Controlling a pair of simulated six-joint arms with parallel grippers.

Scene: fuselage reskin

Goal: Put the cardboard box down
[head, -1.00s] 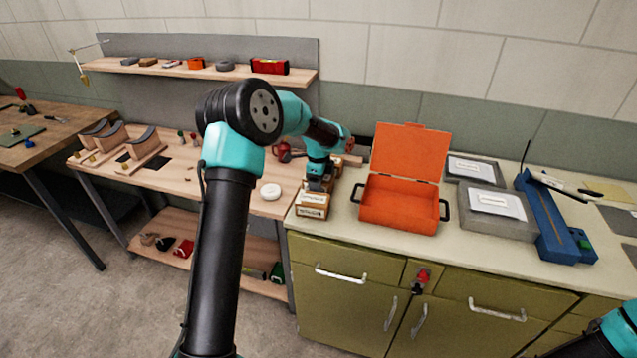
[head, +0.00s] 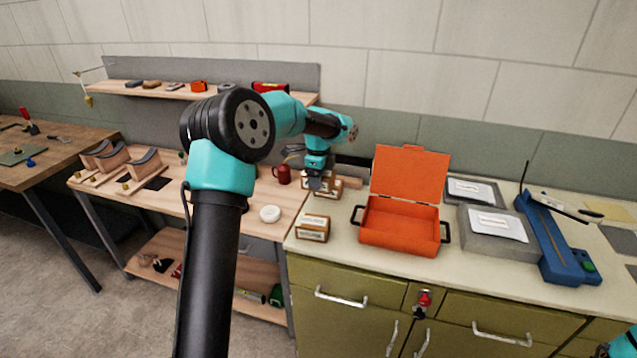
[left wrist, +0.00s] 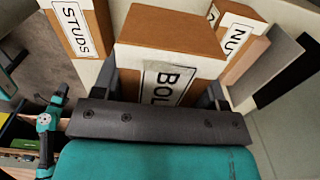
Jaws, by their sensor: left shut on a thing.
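My left gripper (head: 317,186) is shut on a brown cardboard box (head: 325,190) at the back left of the green cabinet's top. In the left wrist view the box (left wrist: 172,42) has a white lower band and a label starting "BOL", and sits between the two fingers (left wrist: 160,92). The gripper hides part of it in the head view. I cannot tell whether its underside touches the surface. A box labelled "STUDS" (left wrist: 78,28) is to its left and one labelled "NU…" (left wrist: 232,38) to its right. My right gripper is out of view.
Another small cardboard box (head: 312,228) stands at the cabinet's front left. An open orange case (head: 400,224) is to the right. Bare counter (head: 345,232) lies between front box and case.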

